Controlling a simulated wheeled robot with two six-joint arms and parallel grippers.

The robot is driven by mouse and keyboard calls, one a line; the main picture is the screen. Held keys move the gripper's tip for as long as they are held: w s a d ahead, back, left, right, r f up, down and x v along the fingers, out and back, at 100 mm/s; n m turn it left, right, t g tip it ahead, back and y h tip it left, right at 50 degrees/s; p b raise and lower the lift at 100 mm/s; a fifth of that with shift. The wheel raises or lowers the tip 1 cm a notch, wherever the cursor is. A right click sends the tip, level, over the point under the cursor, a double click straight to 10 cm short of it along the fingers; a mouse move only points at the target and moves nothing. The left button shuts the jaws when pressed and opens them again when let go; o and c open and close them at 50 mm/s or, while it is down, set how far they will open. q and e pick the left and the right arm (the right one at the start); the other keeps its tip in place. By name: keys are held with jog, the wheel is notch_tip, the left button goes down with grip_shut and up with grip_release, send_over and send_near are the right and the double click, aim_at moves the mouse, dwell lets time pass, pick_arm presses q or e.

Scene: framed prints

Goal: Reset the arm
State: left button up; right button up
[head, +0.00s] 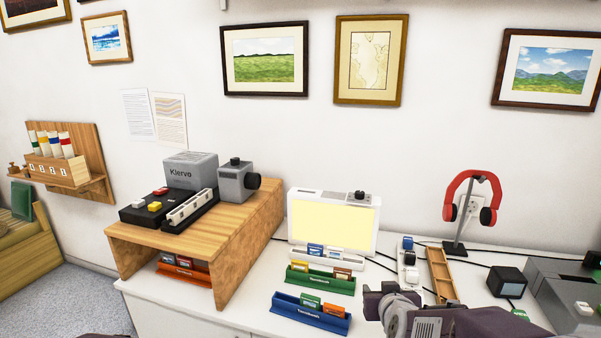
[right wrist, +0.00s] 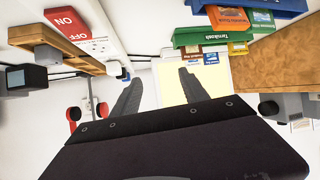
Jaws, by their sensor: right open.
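My right arm reaches in from the bottom right in the head view. Its gripper (head: 385,296) is over the front of the white desk (head: 215,318), just right of the blue tray (head: 310,314). In the right wrist view, which is turned upside down, the two dark fingers of the right gripper (right wrist: 158,84) stand apart with nothing between them. The lit cream panel (head: 333,222) shows behind them. My left gripper is not in view.
A green tray (head: 320,281) and a long wooden tray (head: 441,275) lie near the right gripper. A red headset (head: 470,205) hangs on a stand behind. A wooden riser (head: 238,235) carries devices at left. A black cube (head: 506,281) sits at right.

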jog(key=s+a+f+g, duration=0.1)
jog(key=s+f+g, duration=0.35)
jog(key=s, duration=0.35)
jog(key=s+f+g+y, duration=0.1)
jog(key=s+f+g, duration=0.2)
jog(key=s+f, duration=0.35)
jog(key=s+a+f+g, duration=0.1)
jog(key=s+f+g, duration=0.3)
jog(key=s, duration=0.5)
notch_tip(320, 180, up, 18)
jog(key=p, duration=1.8)
jog(key=shift+w+d+r+t, duration=0.15)
jog(key=shift+r+t, duration=0.05)
jog(key=shift+t, duration=0.15)
